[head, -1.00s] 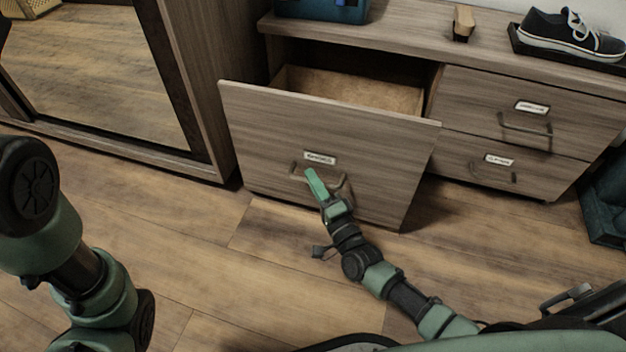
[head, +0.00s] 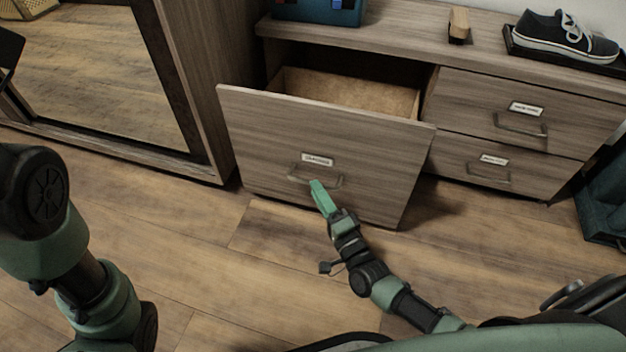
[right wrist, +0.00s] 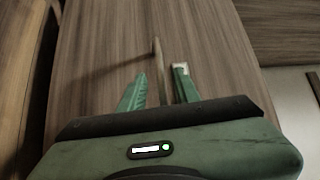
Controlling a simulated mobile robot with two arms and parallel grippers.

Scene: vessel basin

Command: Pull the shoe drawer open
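The large drawer on the left of the low wooden cabinet stands pulled out, with its wide front (head: 270,135) forward and its bare inside (head: 350,92) showing from above. A small label (head: 317,159) sits above its bar handle (head: 330,181); I cannot read it surely. My right gripper (head: 317,187) is at the handle. In the right wrist view its two green fingers (right wrist: 160,92) are apart, with the handle bar (right wrist: 157,68) between them, and I see no finger closed on it. My left arm shows at the left, but its gripper is out of view.
Two smaller drawers (head: 480,105) to the right are shut. On the cabinet top are a blue box (head: 320,10), a wooden brush (head: 459,24) and a dark shoe (head: 560,38) on a black tray (head: 520,42). A mirrored wardrobe (head: 100,75) stands left. Floor before the drawer is clear.

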